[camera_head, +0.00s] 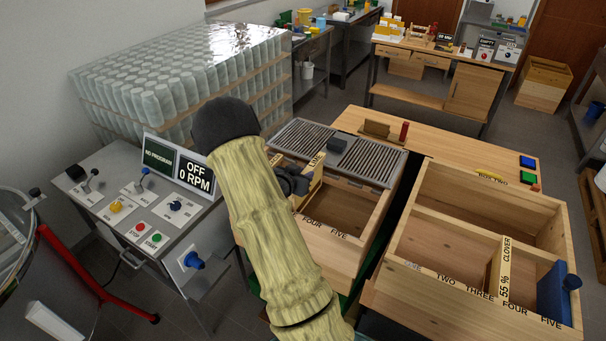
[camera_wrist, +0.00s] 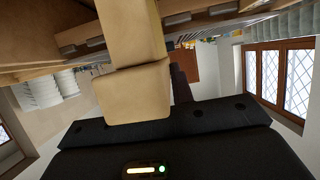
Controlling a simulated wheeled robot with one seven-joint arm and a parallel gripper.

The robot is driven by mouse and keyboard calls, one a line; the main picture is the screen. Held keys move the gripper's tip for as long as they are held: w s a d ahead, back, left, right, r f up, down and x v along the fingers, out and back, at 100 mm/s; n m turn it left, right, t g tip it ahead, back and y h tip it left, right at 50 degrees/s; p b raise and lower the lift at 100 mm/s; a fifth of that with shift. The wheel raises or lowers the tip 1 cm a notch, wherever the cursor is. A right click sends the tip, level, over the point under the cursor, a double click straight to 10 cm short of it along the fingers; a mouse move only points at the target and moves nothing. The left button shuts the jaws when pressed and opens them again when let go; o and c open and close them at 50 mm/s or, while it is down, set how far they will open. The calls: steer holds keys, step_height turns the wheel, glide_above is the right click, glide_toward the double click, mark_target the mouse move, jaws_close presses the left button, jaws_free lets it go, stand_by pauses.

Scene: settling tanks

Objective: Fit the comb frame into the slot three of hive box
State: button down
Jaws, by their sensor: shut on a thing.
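My gripper (camera_head: 292,182) is shut on a pale wooden comb frame (camera_head: 314,172) with a label that begins "LIN", over the left wooden box (camera_head: 345,258). That box shows the words FOUR and FIVE; my arm hides the rest. In the wrist view a pale wooden piece (camera_wrist: 138,92) sits at the gripper. The right wooden box (camera_head: 430,285) has ONE to FIVE along its front wall. In it stand a frame marked CLOVER 55 % (camera_head: 503,270), between the words THREE and FOUR, and a blue board (camera_head: 553,293) by FIVE. No frame shows above the word THREE.
A slatted grey grid (camera_head: 372,160) lies across the back of the left box. A control panel (camera_head: 150,200) reading OFF 0 RPM and a stack of wrapped jars (camera_head: 180,85) stand at left. A wooden bench top (camera_head: 450,160) with coloured buttons lies behind the right box.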

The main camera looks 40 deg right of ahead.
steer(key=shift+f+b, duration=2.85)
steer(key=shift+f, duration=0.7)
steer(key=c, duration=1.1)
jaws_free()
steer(key=shift+f, duration=0.1)
steer(key=b+v, duration=0.2)
steer(key=v, duration=1.5)
steer(key=shift+s+a+b, duration=0.2)
steer(key=shift+b, duration=0.1)
